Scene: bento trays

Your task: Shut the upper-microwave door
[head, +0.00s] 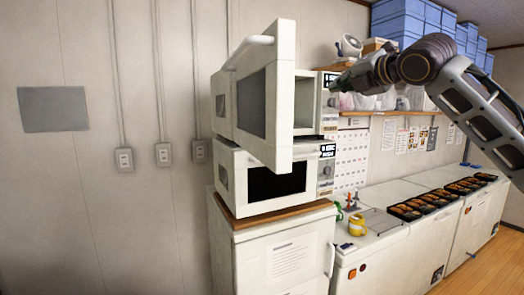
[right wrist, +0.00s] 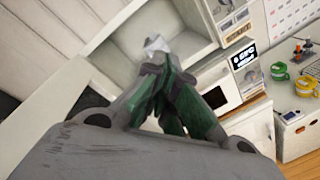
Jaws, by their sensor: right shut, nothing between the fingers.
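The upper microwave (head: 305,103) is white and stands on top of the lower microwave (head: 228,180). Its door (head: 281,85) is wide open and swung out toward me, with a dark window and a bar handle (head: 250,45) along its edge. My right gripper (head: 340,84) is at the right of the head view, near the microwave's control panel, with its fingers shut and empty. In the right wrist view the shut fingers (right wrist: 160,60) point toward the open white cavity (right wrist: 185,35); I cannot tell whether they touch anything. My left gripper is out of view.
The lower microwave's door is shut. A white cabinet (head: 225,238) stands below. A counter to the right holds a yellow mug (head: 357,225) and several food trays (head: 405,212). A shelf (head: 390,113) with blue boxes (head: 405,22) above is close to my right arm.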

